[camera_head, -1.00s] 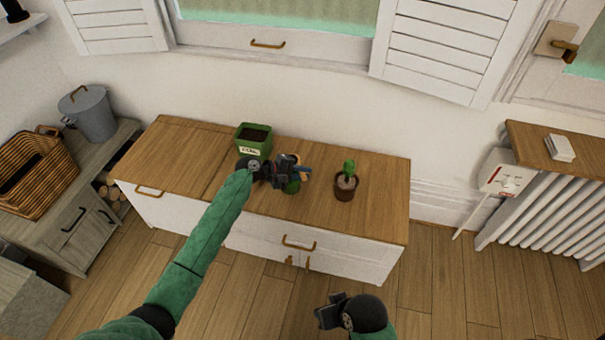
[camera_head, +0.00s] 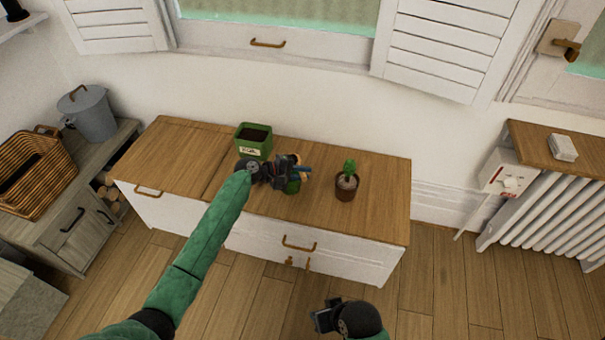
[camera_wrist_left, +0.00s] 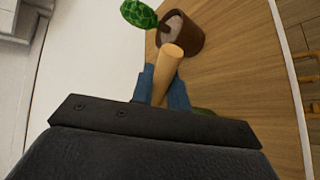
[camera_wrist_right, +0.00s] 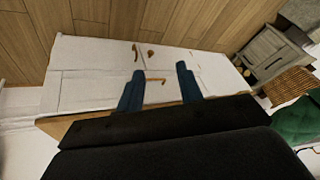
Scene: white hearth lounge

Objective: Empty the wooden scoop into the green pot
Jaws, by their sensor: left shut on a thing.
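My left gripper (camera_head: 301,172) is over the cabinet top, shut on the wooden scoop. The scoop's tan handle (camera_wrist_left: 170,66) stands out between its blue fingers in the left wrist view. The scoop's bowl and its contents are hidden. A small green pot (camera_head: 292,187) shows partly below the left gripper; I cannot tell whether the scoop is right over it. A square green box (camera_head: 247,151) with dark soil and a white label stands behind the gripper. My right gripper (camera_wrist_right: 160,72) is open and empty, with its fingers apart, in front of the cabinet.
A brown pot with a cactus (camera_head: 346,186) stands right of the left gripper, and shows close in the left wrist view (camera_wrist_left: 184,32). The wooden cabinet top (camera_head: 384,205) is clear at both ends. A basket (camera_head: 30,178) and grey bin (camera_head: 91,115) stand left.

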